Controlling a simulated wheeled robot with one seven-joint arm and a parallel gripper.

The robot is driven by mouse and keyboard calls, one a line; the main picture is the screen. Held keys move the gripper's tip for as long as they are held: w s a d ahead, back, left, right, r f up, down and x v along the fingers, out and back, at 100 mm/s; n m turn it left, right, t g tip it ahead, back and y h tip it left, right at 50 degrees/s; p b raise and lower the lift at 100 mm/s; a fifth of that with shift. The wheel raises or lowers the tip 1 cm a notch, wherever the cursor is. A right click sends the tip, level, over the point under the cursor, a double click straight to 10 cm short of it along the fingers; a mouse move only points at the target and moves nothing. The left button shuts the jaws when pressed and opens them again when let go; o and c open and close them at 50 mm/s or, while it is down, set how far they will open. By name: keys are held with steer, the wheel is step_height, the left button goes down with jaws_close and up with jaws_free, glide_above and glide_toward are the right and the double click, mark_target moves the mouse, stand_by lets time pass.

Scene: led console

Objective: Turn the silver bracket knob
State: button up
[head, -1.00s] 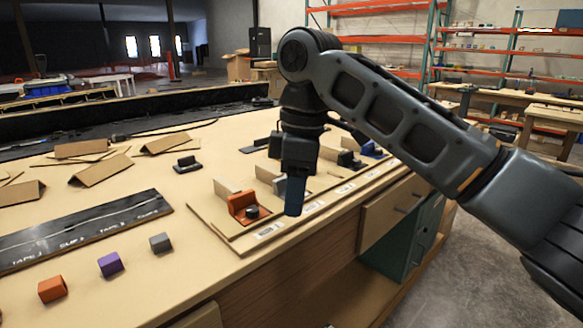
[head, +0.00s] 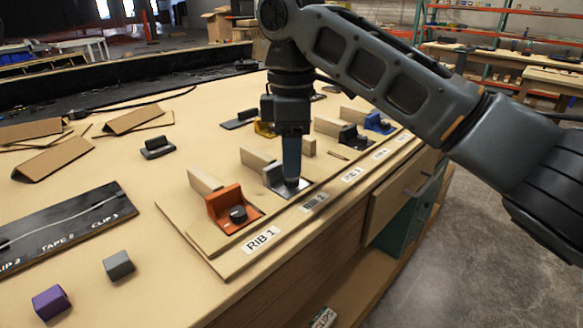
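The silver bracket (head: 275,177) stands on the board at the second station, beside the label RIB 2. Its dark knob (head: 294,183) shows only in part, below my fingertips. My gripper (head: 292,178) points straight down over the knob, its blue fingers at or just above it. The fingers overlap in this view, so I cannot tell whether they are open or shut, or whether they touch the knob.
An orange bracket (head: 232,207) with a black knob stands to the left. A black bracket (head: 352,138) and a blue bracket (head: 378,123) stand to the right. Purple (head: 51,302) and grey (head: 118,266) cubes lie at the front left.

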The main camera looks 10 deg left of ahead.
mark_target(292, 181)
steer(key=shift+f, duration=1.45)
steer(key=shift+c, duration=0.3)
jaws_close()
